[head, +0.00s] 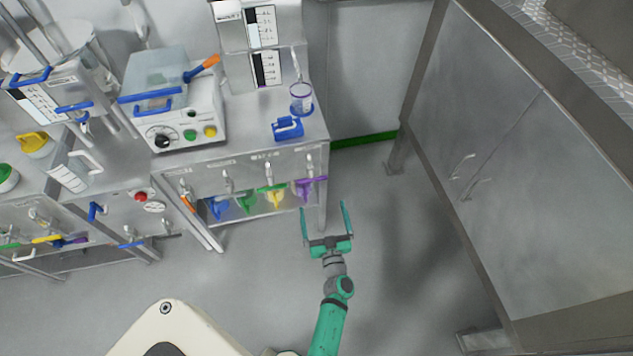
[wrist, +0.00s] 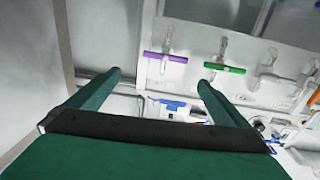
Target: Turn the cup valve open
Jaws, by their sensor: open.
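A row of small valves with coloured levers runs along the front of the middle bench. The labels above are too small to read, so I cannot tell which is the cup valve. My gripper (head: 323,206) is open and empty, low in front of the bench's right end, near the purple lever but apart from it. In the wrist view, a purple lever (wrist: 165,57) and a green lever (wrist: 224,67) lie beyond my fingers (wrist: 159,80).
A clear cup with a purple rim (head: 301,97) stands on the bench beside a blue-handled item (head: 287,128). A box machine with a clear lid (head: 165,100) stands left. A large metal cabinet (head: 520,170) fills the right. The floor between is clear.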

